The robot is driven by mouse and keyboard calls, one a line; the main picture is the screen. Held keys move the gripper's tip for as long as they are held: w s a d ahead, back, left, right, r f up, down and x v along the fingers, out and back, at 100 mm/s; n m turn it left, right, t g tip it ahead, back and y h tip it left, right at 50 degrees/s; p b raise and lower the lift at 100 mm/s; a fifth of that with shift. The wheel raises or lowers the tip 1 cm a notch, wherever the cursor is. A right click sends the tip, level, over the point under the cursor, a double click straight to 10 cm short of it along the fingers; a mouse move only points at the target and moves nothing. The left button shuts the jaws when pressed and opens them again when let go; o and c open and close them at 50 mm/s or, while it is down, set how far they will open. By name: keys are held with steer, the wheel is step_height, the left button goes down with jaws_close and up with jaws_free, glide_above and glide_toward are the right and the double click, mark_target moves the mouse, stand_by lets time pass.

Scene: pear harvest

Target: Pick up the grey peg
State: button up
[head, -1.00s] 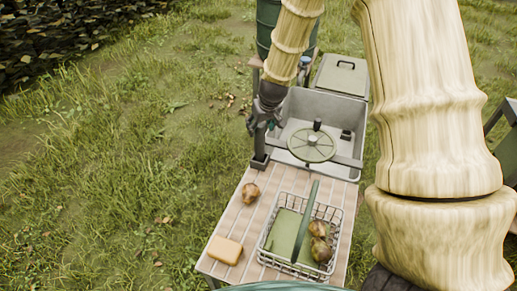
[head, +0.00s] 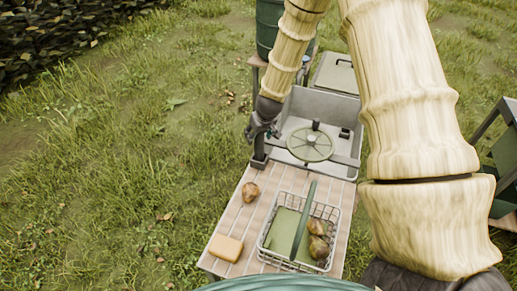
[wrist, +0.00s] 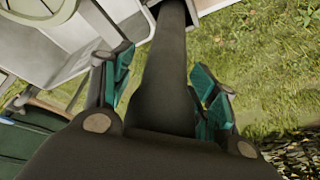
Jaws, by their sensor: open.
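The grey peg (head: 260,148) stands upright in a dark holder (head: 259,163) at the far left end of the slatted table, by the basin corner. In the wrist view the dark grey peg (wrist: 168,75) runs between the two teal finger pads. My gripper (head: 263,133) is low over the peg's upper part in the head view. In the wrist view my gripper (wrist: 163,82) is open, one finger on each side of the peg, with a gap showing at the left. Contact on the right side cannot be told.
A grey basin (head: 292,110) holds a round green disc (head: 309,145) with a dark knob. On the table (head: 233,218) are a pear (head: 250,192), a yellow block (head: 226,248) and a wire basket (head: 263,243) with pears. Grass lies open to the left.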

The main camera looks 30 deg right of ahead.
steer(key=shift+c, duration=0.3)
jaws_close()
steer(key=shift+r, duration=0.2)
step_height(320, 180, up, 25)
steer(key=shift+f+p, duration=0.15)
steer(key=shift+p, duration=0.25)
stand_by(1.6)
